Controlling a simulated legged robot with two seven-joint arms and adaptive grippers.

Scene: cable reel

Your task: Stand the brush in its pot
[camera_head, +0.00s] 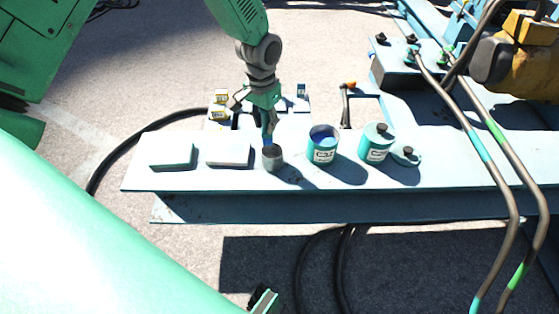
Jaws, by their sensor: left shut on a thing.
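My left gripper (264,103) reaches down from the top of the head view and is shut on the brush (268,133). The brush has a dark blue part showing below the fingers and points down. Its lower end is at the mouth of a small grey pot (272,160) standing on the blue beam. I cannot tell how deep the brush sits in the pot. The brush's upper part is hidden by the fingers.
On the beam (215,180) stand an open blue paint can (323,146), a closed can (376,144) and a small lidded pot (405,156) to the right. A green block (172,156) and a pale block (229,154) lie to the left. Hoses (490,130) hang at right.

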